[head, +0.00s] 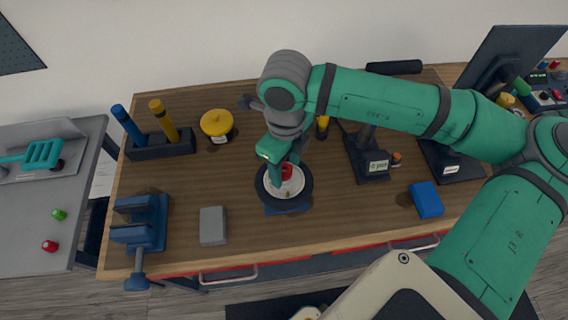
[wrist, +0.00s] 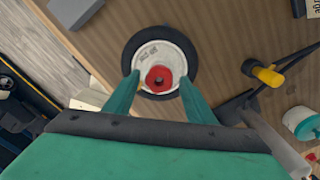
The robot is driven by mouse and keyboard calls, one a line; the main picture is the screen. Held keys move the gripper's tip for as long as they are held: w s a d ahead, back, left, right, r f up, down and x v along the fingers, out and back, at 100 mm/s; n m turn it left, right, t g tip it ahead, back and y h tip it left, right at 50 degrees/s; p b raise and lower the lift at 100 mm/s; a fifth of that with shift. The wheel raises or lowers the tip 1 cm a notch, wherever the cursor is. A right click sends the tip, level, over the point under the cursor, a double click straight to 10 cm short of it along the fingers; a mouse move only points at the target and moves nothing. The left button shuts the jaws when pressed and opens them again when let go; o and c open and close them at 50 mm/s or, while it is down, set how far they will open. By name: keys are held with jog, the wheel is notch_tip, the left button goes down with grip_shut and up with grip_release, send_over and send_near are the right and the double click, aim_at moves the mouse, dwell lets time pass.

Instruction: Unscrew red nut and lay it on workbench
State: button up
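The red nut (head: 287,172) sits at the centre of a small wheel (head: 307,188) with a black tyre and white hub, on the wooden workbench (head: 340,222). My gripper (head: 285,174) points down over the wheel. In the wrist view my gripper (wrist: 160,84) is open, with green fingers on either side of the nut and visible gaps between. Part of the wheel is hidden behind the gripper in the head view.
A blue vise (head: 140,222) and grey block (head: 213,226) stand left of the wheel. A yellow round item (head: 216,123) and tool holder (head: 160,146) stand behind. A black stand (head: 368,165) and blue box (head: 427,199) are right. Bare wood lies front right of the wheel.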

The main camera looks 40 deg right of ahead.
aim_at(285, 170)
jog(key=shift+w+r, duration=0.1)
jog(key=shift+r, duration=0.05)
jog(key=shift+r, duration=0.3)
notch_tip(285, 170, up, 10)
dwell(0.3)
jog(key=m, duration=2.1)
jog(key=shift+m, duration=0.4)
